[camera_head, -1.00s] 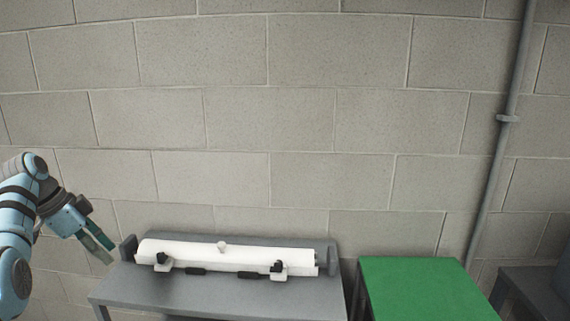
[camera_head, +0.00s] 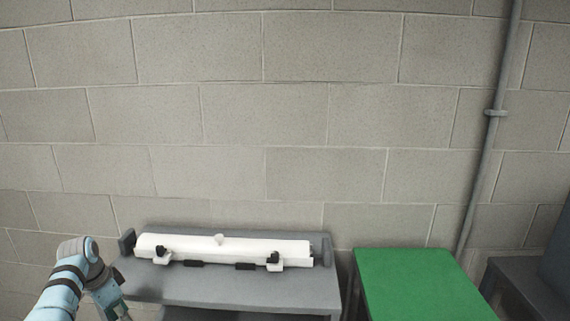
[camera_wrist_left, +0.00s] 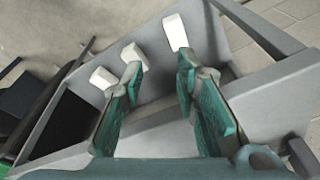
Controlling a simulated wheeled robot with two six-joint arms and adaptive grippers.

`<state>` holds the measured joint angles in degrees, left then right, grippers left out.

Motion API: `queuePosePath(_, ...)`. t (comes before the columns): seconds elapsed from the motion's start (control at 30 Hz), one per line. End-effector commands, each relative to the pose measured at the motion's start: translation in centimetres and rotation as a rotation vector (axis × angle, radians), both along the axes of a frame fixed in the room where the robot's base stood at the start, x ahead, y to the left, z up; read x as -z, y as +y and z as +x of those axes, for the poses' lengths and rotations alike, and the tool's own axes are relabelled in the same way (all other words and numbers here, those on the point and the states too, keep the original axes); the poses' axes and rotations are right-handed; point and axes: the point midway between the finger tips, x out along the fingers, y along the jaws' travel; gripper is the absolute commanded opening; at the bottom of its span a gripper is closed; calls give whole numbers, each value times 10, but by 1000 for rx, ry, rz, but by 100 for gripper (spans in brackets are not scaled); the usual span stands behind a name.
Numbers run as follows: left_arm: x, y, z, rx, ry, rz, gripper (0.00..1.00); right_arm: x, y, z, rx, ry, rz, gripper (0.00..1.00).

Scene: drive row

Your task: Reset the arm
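My left arm (camera_head: 68,285) comes in at the lower left of the head view. Its gripper (camera_head: 122,312) points down by the left front of the grey table and is partly cut off by the bottom edge. In the left wrist view the two green fingers of my left gripper (camera_wrist_left: 160,72) stand apart with nothing between them. Grey surfaces with several white blocks (camera_wrist_left: 175,32) show beyond the fingertips. My right arm and gripper are in neither view.
A grey table (camera_head: 240,292) carries a long white cylinder (camera_head: 190,247) with white and black brackets along its front. A green-topped table (camera_head: 415,285) stands to its right. A dark grey piece (camera_head: 520,285) is at the far right. A pipe (camera_head: 490,140) runs up the block wall.

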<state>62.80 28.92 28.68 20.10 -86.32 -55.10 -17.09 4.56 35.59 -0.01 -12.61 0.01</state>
Motion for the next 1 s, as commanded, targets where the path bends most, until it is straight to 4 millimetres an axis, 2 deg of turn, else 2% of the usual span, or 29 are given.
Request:
queuePosePath(0.03, 30, -4, -7, -24, 22, 18, 28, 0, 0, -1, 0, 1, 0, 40)
queuePosePath(0.07, 49, -6, -12, -41, 29, 32, 28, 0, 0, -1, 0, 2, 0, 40)
queuePosePath(0.17, 122, -16, -37, -108, 56, 81, 28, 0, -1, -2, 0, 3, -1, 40)
queuePosePath(0.2, 156, -22, -53, -135, 66, 102, 28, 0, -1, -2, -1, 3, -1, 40)
queuePosePath(0.27, 211, -33, -87, -180, 77, 130, 28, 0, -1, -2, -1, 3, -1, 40)
queuePosePath(0.3, 247, -42, -114, -209, 82, 146, 28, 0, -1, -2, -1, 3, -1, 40)
queuePosePath(0.37, 295, -58, -161, -250, 83, 160, 28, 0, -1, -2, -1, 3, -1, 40)
queuePosePath(0.4, 324, -70, -194, -276, 82, 163, 28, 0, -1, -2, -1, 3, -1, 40)
queuePosePath(0.47, 360, -90, -249, -315, 82, 158, 28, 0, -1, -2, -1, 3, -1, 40)
queuePosePath(0.5, 380, -104, -287, -342, 81, 150, 28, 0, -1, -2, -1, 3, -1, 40)
queuePosePath(0.57, 401, -125, -342, -380, 78, 131, 28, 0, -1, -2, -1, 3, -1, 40)
queuePosePath(0.6, 411, -137, -375, -405, 78, 118, 28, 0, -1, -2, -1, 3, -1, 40)
queuePosePath(0.7, 422, -163, -440, -459, 76, 83, 28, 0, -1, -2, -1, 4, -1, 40)
queuePosePath(0.73, 423, -168, -454, -471, 76, 75, 28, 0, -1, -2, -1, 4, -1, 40)
queuePosePath(0.83, 424, -181, -479, -495, 73, 57, 28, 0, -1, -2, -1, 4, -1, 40)
queuePosePath(1.0, 424, -182, -484, -502, 72, 54, 28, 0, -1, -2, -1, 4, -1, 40)
